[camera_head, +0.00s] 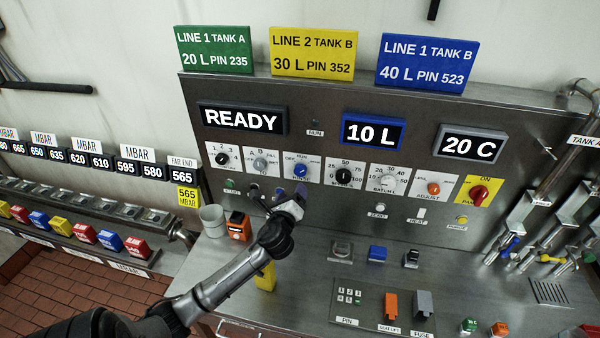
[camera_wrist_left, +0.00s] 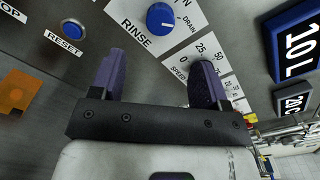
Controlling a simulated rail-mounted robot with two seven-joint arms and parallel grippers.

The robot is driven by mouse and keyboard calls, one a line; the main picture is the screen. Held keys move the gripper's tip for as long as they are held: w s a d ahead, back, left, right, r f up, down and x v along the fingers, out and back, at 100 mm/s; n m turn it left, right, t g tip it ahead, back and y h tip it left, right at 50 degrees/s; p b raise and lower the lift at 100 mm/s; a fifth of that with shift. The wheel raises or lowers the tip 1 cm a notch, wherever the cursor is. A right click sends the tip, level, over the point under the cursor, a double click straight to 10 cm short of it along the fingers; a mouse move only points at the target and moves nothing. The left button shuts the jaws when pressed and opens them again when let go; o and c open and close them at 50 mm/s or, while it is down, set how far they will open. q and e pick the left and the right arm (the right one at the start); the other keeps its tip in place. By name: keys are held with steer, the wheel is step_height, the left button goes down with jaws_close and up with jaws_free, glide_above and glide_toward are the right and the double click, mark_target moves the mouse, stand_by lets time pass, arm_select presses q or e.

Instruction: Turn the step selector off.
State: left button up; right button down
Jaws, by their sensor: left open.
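A blue knob (camera_head: 302,170) on a white plate, which I take to be the step selector, sits mid-row on the steel panel. In the left wrist view the knob (camera_wrist_left: 160,18) shows with RINSE and DRAIN printed around it. My left gripper (camera_head: 289,193) is just below the knob in the head view. In the left wrist view the open left gripper (camera_wrist_left: 158,76) has its purple fingers apart and nothing between them; the knob is beyond the fingertips, not held. The right finger covers part of the SPEED plate. My right gripper is not in view.
A black speed knob (camera_head: 344,175) is right of the blue one, a grey knob (camera_head: 260,163) left. A blue RESET button (camera_wrist_left: 73,30) is near the left finger. A grey cup (camera_head: 213,221) and orange box (camera_head: 238,226) stand on the counter left of my arm.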

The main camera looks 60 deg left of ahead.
mark_target(300, 172)
arm_select(q)
steer(key=x, duration=1)
steer(key=shift+w+a, duration=0.25)
steer(key=shift+c, duration=0.4)
steer(key=shift+c, duration=0.7)
steer(key=c, duration=0.7)
